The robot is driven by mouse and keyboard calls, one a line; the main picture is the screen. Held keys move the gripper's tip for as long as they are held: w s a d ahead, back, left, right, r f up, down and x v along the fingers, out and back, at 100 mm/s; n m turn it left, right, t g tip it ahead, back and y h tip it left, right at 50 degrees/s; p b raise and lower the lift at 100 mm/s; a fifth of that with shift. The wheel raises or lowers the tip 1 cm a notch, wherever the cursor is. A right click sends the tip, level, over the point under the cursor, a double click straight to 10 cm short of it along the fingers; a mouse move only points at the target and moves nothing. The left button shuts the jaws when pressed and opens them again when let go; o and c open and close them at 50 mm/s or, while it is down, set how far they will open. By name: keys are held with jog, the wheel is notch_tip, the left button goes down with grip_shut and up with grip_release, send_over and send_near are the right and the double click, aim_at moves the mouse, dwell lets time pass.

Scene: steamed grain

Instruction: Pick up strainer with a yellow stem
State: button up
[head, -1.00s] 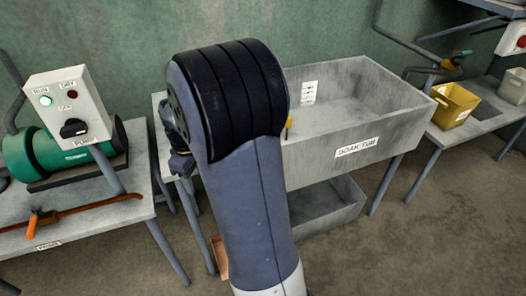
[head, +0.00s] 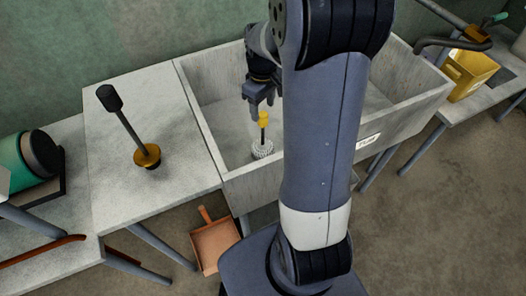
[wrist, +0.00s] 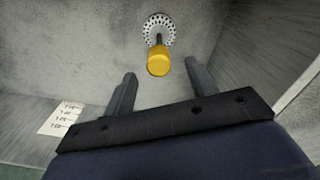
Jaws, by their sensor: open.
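The strainer (head: 262,150) is a round, pale perforated disc with a dark stem and a yellow top. It stands upright on the floor of the soak tub (head: 225,165), near its left front side. In the wrist view the strainer's yellow top (wrist: 158,62) is just beyond the fingertips, roughly midway between them. My gripper (head: 260,108) is inside the tub, at or just above the yellow top, with its fingers apart and empty. It also shows in the wrist view (wrist: 160,84). My arm hides part of the tub on the right.
A dark-handled tool with a brass-coloured base (head: 147,156) stands on the table left of the tub. An orange dustpan (head: 214,244) lies on the floor. A yellow bin (head: 470,73) is at the right. The tub walls rise around my gripper.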

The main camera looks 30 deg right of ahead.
aim_at(263, 123)
notch_tip(263, 123, down, 8)
jog(key=shift+w+f, duration=0.1)
jog(key=shift+f, duration=0.05)
dwell(0.4)
jog(key=shift+c, duration=0.5)
grip_shut()
